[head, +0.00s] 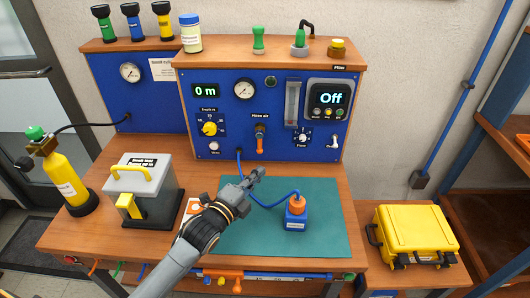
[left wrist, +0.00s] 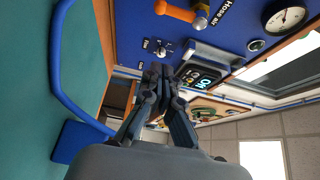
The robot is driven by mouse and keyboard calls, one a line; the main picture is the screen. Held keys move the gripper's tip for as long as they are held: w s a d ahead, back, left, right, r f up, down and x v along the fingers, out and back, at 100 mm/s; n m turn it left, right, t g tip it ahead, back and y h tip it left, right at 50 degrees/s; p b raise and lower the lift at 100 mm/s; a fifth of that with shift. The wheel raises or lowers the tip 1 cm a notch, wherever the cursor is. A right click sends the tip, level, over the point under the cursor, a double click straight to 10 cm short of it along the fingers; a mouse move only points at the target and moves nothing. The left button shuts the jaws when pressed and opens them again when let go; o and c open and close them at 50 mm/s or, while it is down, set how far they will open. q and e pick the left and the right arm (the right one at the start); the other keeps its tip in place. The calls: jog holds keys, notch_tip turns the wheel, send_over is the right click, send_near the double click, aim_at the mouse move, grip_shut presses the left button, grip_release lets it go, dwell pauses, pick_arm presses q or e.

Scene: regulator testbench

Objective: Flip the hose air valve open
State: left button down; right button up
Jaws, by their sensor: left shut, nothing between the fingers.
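The hose air valve (head: 260,143) is on the blue front panel under a "Hose air" label. Its orange lever hangs straight down from a metal fitting. In the left wrist view the orange lever (left wrist: 176,13) shows at the top edge, partly cut off. My left gripper (head: 259,173) is shut and empty, in front of the panel and a little below the lever, apart from it. Its closed fingers (left wrist: 166,72) also show in the left wrist view. My right gripper is not in view.
A blue hose (head: 266,204) runs from the panel to a blue block with an orange top (head: 296,212) on the green mat (head: 325,240). A grey box with a yellow handle (head: 143,185) stands left. A display reading "Off" (head: 330,99) is at the panel's right.

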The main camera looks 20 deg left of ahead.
aim_at(260, 143)
pick_arm(q)
jog(key=w+a+p, duration=0.1)
jog(key=w+p, duration=0.1)
jog(key=w, duration=0.7)
jog(key=shift+w+a, duration=0.15)
jog(key=shift+a, duration=0.05)
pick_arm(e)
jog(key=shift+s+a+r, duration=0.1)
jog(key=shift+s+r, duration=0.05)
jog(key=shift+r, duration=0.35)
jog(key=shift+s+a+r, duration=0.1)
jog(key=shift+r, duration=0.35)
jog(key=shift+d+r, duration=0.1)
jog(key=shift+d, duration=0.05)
pick_arm(q)
jog(key=shift+a+m+p, duration=0.15)
jog(key=shift+m+p, duration=0.15)
jog(key=shift+p, duration=0.15)
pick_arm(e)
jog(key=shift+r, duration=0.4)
